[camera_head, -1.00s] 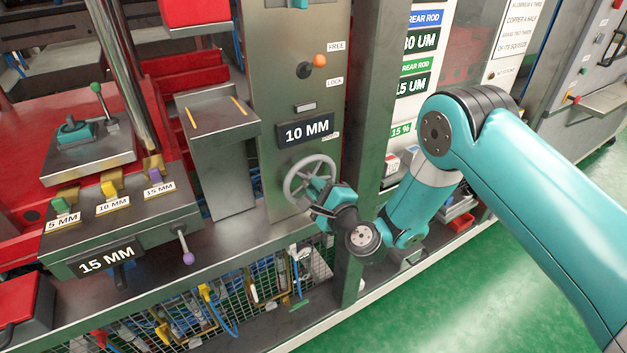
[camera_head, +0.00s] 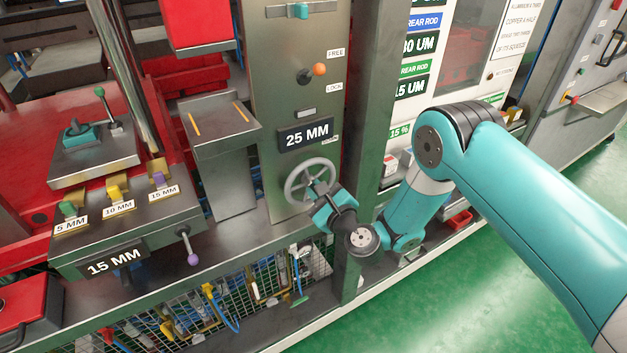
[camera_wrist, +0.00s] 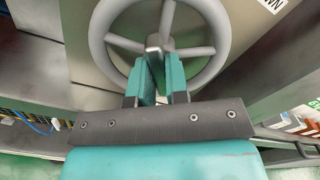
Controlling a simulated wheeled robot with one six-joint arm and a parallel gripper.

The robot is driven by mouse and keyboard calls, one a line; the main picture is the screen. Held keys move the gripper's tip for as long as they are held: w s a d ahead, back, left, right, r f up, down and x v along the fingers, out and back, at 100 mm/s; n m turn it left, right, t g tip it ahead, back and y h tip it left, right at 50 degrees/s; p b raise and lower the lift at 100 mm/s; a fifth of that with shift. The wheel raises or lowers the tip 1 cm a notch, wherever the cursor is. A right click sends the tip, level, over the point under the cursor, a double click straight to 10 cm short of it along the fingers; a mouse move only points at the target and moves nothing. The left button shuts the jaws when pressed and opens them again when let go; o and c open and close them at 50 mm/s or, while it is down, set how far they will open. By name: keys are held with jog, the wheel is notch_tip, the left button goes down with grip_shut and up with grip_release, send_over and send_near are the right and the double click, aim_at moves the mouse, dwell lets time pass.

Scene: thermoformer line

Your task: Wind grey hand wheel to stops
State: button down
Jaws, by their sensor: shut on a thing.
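The grey hand wheel (camera_head: 297,181) is a spoked ring on the steel panel (camera_head: 262,120), below a black display (camera_head: 305,134) that reads 25 MM. In the wrist view the wheel (camera_wrist: 221,38) fills the top middle. My gripper (camera_head: 322,192) is at the wheel's lower right side in the head view.
An orange-knobbed lever (camera_head: 319,69) sits above, between FREE and LOCK labels. To the left, a control box has a 15 MM display (camera_head: 115,261), coloured tabs and a purple-knobbed lever (camera_head: 193,259). A steel post (camera_head: 372,120) stands close right of the panel.

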dwell(0.3)
jog(key=shift+m+p, duration=0.45)
jog(key=shift+m, duration=0.75)
jog(key=c, duration=1)
grip_release()
jog(key=shift+c, duration=0.2)
